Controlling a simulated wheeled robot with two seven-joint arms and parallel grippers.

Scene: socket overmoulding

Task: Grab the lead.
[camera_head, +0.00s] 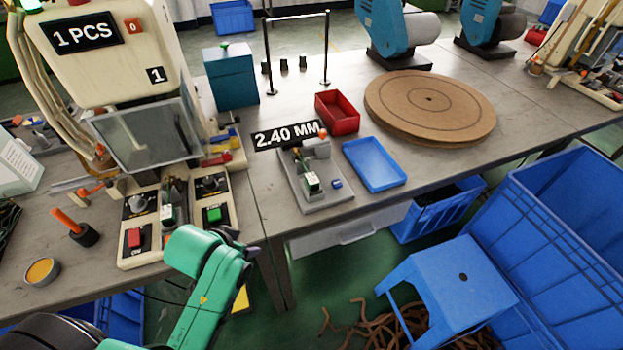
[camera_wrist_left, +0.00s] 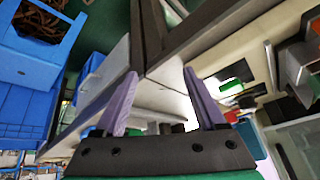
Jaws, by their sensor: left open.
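I cannot single out the lead for certain. Dark cables (camera_head: 9,222) lie at the left edge of the bench, partly cut off by the frame. My left gripper (camera_head: 236,243) is at the bench's front edge, in front of the moulding machine's control panels; its fingers are hard to make out there. In the left wrist view its two purple fingers (camera_wrist_left: 159,78) are spread apart with nothing between them. My right gripper is not in view.
The moulding machine (camera_head: 120,50) stands at the left with red and green buttons. A gauge fixture (camera_head: 318,190), a blue tray (camera_head: 376,163), a red bin (camera_head: 338,113) and a round board (camera_head: 430,105) are on the bench. A blue stool (camera_head: 460,285) stands in front.

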